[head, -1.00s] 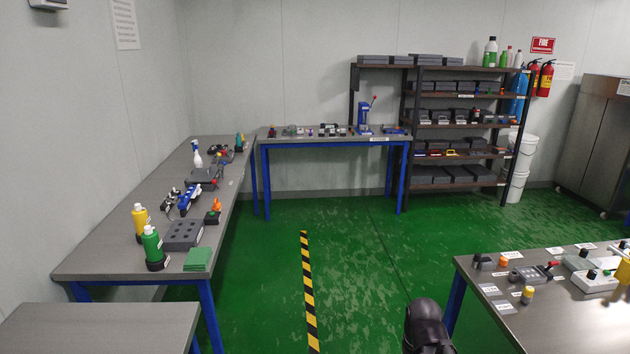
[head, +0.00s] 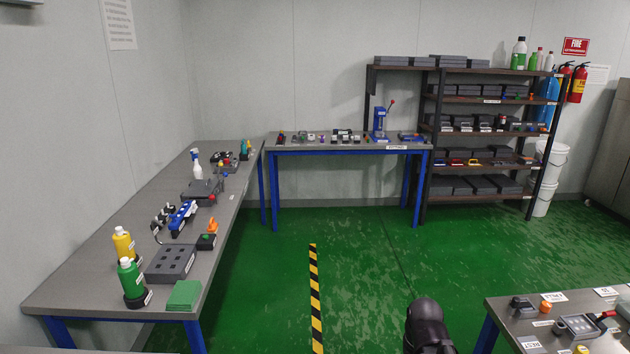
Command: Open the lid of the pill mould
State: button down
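No object in view is plainly readable as the pill mould; items are small and labels mostly illegible. A grey device with a red-tipped handle (head: 580,325) lies on the right-hand table, partly near the frame's edge. A dark grey flat unit with a red knob (head: 202,190) sits on the long left bench. A grey block with several holes (head: 172,263) sits nearer on that bench. I cannot tell whether any of these is the mould or has a lid. A dark rounded part of my arm shows at bottom centre; my gripper is not in view.
The long left bench (head: 95,270) also holds green (head: 132,280) and yellow (head: 123,245) bottles. A back table (head: 345,147) carries a blue press (head: 380,122). A stocked shelf rack (head: 480,135) stands right of it. The green floor (head: 375,270) between is clear, with a striped line (head: 315,300).

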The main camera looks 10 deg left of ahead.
aim_at(200, 188)
jog(key=u, duration=0.25)
jog(key=i, duration=1.5)
jog(key=u, duration=0.5)
jog(key=i, duration=0.8)
jog(key=u, duration=0.45)
jog(key=i, duration=1.05)
jog(key=u, duration=0.3)
